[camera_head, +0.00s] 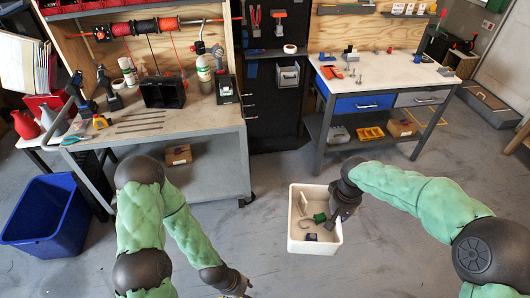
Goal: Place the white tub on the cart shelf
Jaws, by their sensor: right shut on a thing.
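The white tub (314,246) is in the middle of the view, over the grey floor. It holds a green item, a blue item and a few small greyish pieces. My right gripper (339,213) is shut on the tub's right wall. The fingertips are partly hidden by the gripper body and the wall. The wheeled cart (228,155) stands at the left, with a low shelf (208,182) under its top. The tub is to the right of the cart and nearer to me. My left gripper (236,284) is low in the view, away from the tub; its jaws are unclear.
A small cardboard box (178,155) is on the cart's low shelf towards the back. A blue bin (46,214) stands on the floor at the left. A second bench (385,85) with drawers stands at the back right. Floor between the cart and tub is clear.

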